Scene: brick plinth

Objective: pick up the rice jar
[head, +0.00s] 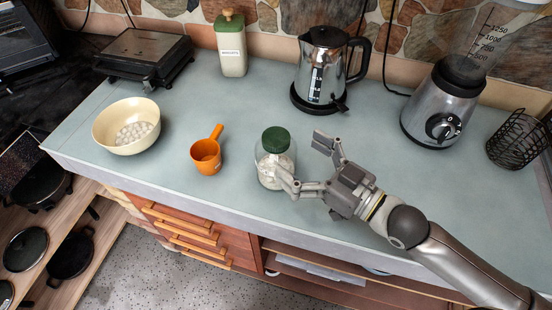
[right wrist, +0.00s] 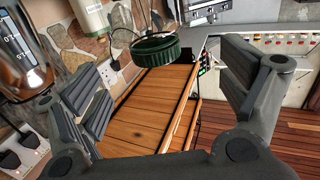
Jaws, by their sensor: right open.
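A clear glass jar (head: 268,163) with a dark green lid and white contents, which looks like the rice jar, stands upright on the grey-green counter near its front edge. In the right wrist view its green lid (right wrist: 155,50) shows ahead, between the two fingers; the clear body is hard to make out there. My right gripper (head: 300,160) is open and empty at the jar's right side. Its nearer finger overlaps the jar's lower right in the head view; I cannot tell whether it touches. The farther finger is apart from the jar, to its right. My left gripper is not in view.
An orange measuring cup (head: 206,156) and a cream bowl (head: 105,140) of white balls stand left of the jar. A white canister (head: 232,62), a kettle (head: 320,68), a grill (head: 145,57), a blender (head: 442,105) and a wire basket (head: 517,140) stand farther off.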

